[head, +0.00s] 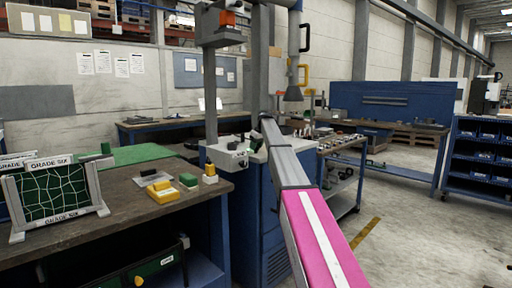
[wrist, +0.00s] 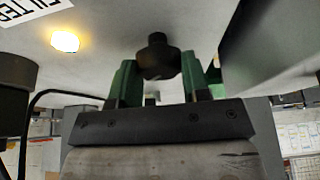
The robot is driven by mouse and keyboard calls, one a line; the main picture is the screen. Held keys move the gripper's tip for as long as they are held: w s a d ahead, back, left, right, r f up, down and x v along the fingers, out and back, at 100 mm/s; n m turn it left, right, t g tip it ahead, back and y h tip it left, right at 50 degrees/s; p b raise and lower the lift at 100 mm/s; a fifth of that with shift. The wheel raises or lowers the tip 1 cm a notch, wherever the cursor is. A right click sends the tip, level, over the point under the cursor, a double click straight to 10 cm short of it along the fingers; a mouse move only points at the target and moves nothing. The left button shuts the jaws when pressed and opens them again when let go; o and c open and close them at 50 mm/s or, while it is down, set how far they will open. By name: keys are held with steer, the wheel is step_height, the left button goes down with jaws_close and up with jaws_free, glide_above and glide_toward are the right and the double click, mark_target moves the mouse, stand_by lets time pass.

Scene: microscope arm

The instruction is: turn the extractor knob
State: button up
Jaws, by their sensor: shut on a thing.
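The extractor knob (wrist: 158,57) is a dark, lobed knob on the underside of a pale panel in the wrist view. My gripper (wrist: 160,78) has two green fingers, one on each side of the knob, and is shut on it. A lit yellowish lamp (wrist: 65,42) and part of a label reading "FILTER" show on the same panel, left of the knob. In the head view, my grey and pink arm reaches to the pale control box (head: 229,155) on the blue cabinet. The knob is too small to make out surely there.
A workbench (head: 120,210) at left holds yellow, green and grey blocks and a "GRADE SIX" frame (head: 58,196). A grey extractor hood (head: 293,94) hangs behind my arm. A trolley (head: 341,170) with small items stands right of the cabinet. Open floor lies at right.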

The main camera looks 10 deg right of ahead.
steer(key=n+g+y, duration=0.1)
steer(key=n, duration=0.3)
steer(key=shift+w+n, duration=0.15)
steer(key=shift+n, duration=0.15)
steer(key=n+g, duration=0.1)
steer(key=n, duration=0.3)
steer(key=shift+g+y, duration=0.4)
steer(key=o, duration=0.9)
steer(key=shift+o, duration=0.2)
steer(key=v, duration=1)
steer(key=shift+r, duration=0.35)
